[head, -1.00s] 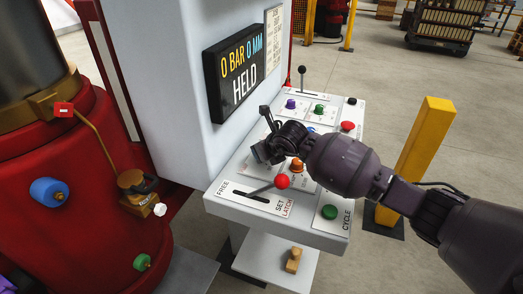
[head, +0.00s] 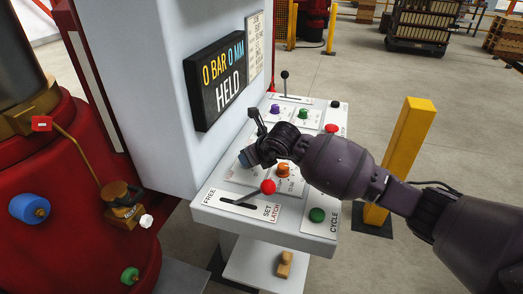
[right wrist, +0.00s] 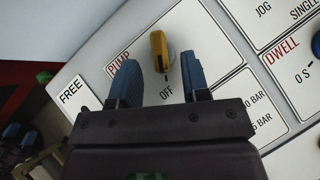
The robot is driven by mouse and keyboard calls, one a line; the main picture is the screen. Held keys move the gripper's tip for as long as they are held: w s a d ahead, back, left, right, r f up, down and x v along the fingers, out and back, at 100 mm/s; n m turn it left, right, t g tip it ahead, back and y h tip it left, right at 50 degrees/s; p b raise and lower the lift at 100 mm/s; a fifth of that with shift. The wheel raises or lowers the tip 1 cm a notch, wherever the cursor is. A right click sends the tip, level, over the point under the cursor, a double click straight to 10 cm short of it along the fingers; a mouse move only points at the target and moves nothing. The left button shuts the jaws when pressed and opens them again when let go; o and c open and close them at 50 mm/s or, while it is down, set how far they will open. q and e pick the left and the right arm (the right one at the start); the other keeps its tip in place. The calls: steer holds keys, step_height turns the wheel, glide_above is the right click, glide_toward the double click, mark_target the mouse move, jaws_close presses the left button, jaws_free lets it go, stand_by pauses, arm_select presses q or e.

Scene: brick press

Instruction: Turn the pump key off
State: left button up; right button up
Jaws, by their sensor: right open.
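The yellow pump key (right wrist: 158,52) sits on the white PUMP plate (right wrist: 120,80) of the control panel in the right wrist view. Its long side runs roughly toward the OFF mark below it. My right gripper (right wrist: 161,78) is open, with one blue finger on each side, just short of the key; I see no grip on it. In the head view my right gripper (head: 247,157) is over the left side of the panel (head: 208,211) and hides the key. My left gripper is not in view.
A lever with a red ball (head: 268,187) stands close in front of the gripper. An orange knob (head: 283,170) and green cycle button (head: 317,215) are nearby. The display (head: 216,80) reads "0 BAR 0 MM HELD". A yellow post (head: 402,150) stands to the right.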

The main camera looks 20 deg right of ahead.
steer(key=v, duration=0.7)
steer(key=shift+s+d+r, duration=0.15)
steer(key=shift+s+r, duration=0.1)
steer(key=shift+s, duration=0.05)
